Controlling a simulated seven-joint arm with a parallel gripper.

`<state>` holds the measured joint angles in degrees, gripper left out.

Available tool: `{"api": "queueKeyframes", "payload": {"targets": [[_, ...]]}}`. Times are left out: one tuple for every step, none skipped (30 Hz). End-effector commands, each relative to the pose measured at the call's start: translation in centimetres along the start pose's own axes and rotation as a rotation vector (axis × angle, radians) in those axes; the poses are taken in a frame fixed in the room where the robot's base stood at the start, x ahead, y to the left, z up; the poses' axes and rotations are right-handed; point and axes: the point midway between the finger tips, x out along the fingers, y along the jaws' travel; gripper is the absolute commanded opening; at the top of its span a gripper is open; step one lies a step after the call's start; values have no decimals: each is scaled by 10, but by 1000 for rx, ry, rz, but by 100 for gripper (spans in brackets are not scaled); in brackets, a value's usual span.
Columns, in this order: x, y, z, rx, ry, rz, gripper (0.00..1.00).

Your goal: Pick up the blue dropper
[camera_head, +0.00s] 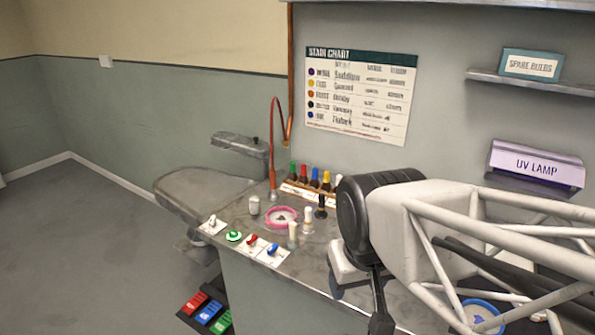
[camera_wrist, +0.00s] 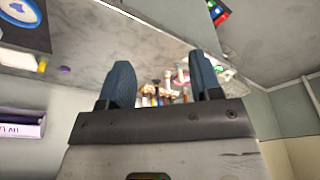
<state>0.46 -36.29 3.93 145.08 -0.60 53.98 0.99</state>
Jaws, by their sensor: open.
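The blue dropper (camera_head: 314,178) appears as a blue-topped bottle in the rack (camera_head: 299,191) at the back of the counter, between a red-topped and a yellow-topped one. My gripper (camera_wrist: 161,75) is open and empty, with two blue-grey fingers spread apart. In the head view it is largely hidden by my arm, to the right of and nearer than the rack. Small bottles show far off between the fingers in the wrist view, too small to tell which is blue.
Coloured trays (camera_head: 208,311) sit low in front. A UV lamp (camera_head: 536,164) is at right.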

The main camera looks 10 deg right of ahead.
Motion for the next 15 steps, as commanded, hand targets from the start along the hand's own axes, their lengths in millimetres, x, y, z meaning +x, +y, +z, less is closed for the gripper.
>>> {"api": "queueKeyframes", "payload": {"targets": [[0,0,0,0,0,0,58],[0,0,0,0,0,0,58],[0,0,0,0,0,0,58],[0,0,0,0,0,0,58],[0,0,0,0,0,0,58],[0,0,0,0,0,0,58],[0,0,0,0,0,0,58],[0,0,-1,-1,0,0,58],[0,0,-2,-1,-1,0,58],[-1,0,-3,-2,-1,0,58],[-1,0,-4,-4,-2,0,58],[-2,0,-7,-6,-2,0,58],[-2,0,-9,-9,-3,0,58],[-3,1,-12,-12,-4,0,58],[-4,1,-17,-18,-6,1,58]]}}
